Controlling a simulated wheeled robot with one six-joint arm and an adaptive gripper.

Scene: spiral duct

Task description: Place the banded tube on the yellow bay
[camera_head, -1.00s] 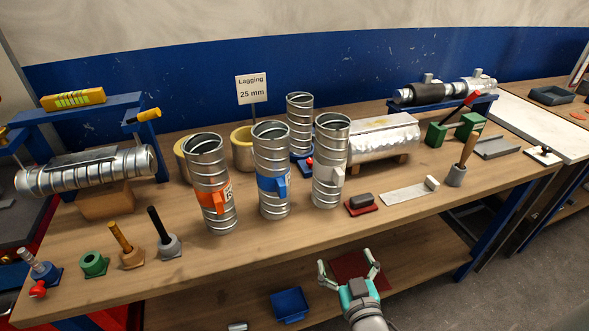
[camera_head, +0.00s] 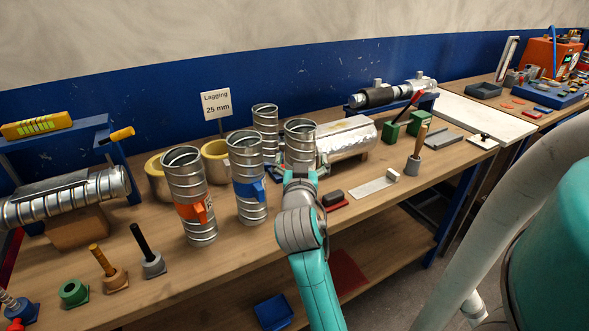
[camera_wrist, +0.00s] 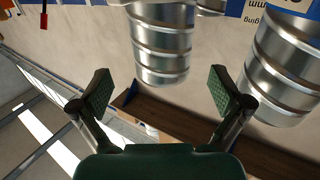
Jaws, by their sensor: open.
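Several upright spiral metal tubes stand on the bench: one with an orange band and handle (camera_head: 189,195), one with a blue band and handle (camera_head: 247,180), a plainer front-right one (camera_head: 300,135) and one further back (camera_head: 265,125). I cannot tell for sure which is the banded tube. My gripper (camera_head: 303,168) is in front of the front-right tube and hides its lower part. In the wrist view the fingers (camera_wrist: 162,92) are open and empty, with a ribbed metal tube (camera_wrist: 162,50) beyond and between them. No yellow bay is clearly visible.
Yellow-rimmed rings (camera_head: 215,155) stand behind the tubes, near the Lagging sign (camera_head: 216,104). A foil-wrapped cylinder (camera_head: 340,140) lies to the right. A dark red-based block (camera_head: 334,199) and a flat metal strip (camera_head: 372,187) lie near the front edge. Another tube (camera_wrist: 285,65) is close in the wrist view.

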